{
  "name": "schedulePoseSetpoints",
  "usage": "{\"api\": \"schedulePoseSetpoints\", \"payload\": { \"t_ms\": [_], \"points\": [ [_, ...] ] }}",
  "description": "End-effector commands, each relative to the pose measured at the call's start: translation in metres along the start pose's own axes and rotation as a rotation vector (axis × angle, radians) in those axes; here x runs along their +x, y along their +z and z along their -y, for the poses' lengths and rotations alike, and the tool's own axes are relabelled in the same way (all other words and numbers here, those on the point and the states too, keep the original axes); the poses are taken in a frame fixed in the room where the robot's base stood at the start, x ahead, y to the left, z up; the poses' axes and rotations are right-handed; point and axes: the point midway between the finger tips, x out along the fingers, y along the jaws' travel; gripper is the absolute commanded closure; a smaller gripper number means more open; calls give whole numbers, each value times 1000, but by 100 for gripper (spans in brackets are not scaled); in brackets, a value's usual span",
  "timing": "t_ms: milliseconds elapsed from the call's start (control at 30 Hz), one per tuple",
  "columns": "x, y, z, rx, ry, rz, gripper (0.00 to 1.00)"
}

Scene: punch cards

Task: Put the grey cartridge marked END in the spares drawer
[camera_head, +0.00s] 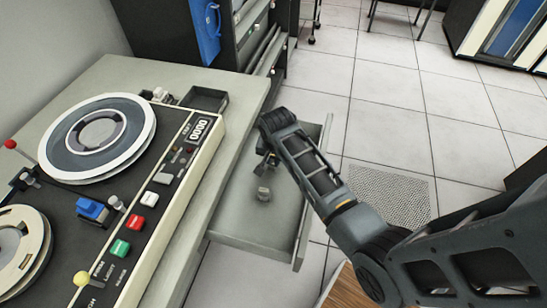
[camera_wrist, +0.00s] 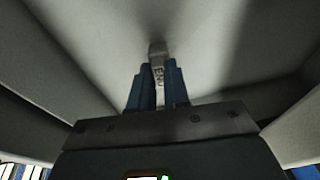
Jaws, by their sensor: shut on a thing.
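The grey cartridge marked END (camera_wrist: 157,62) is held between the blue fingers of my gripper (camera_wrist: 157,88) in the wrist view, its tip sticking out past them. In the head view my gripper (camera_head: 266,162) points down inside the open drawer (camera_head: 232,222), partly hidden by my own wrist. The pale drawer floor and side walls surround the fingers in the wrist view. A small grey piece (camera_head: 264,193) shows low in the drawer in the head view; I cannot tell whether it is the held cartridge. Contact between cartridge and floor cannot be told.
The desk (camera_head: 238,92) with a tape machine (camera_head: 150,205), its reels, coloured buttons and counter stands left of the drawer. A small dark tray (camera_head: 205,98) sits at the desk's back. A dark cabinet (camera_head: 255,45) stands behind. Tiled floor lies open to the right.

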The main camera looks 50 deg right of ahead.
Motion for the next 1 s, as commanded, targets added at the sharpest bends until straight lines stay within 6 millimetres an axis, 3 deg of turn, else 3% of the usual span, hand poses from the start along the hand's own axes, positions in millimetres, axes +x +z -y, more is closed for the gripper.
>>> {"api": "schedulePoseSetpoints", "payload": {
  "t_ms": [433,467,767,933,1000],
  "points": [
    [11,2,-1,0,0,0,100],
    [11,2,-1,0,0,0,83],
    [10,2,-1,0,0,0,54],
    [10,2,-1,0,0,0,54],
    [10,2,-1,0,0,0,61]
  ]
}}
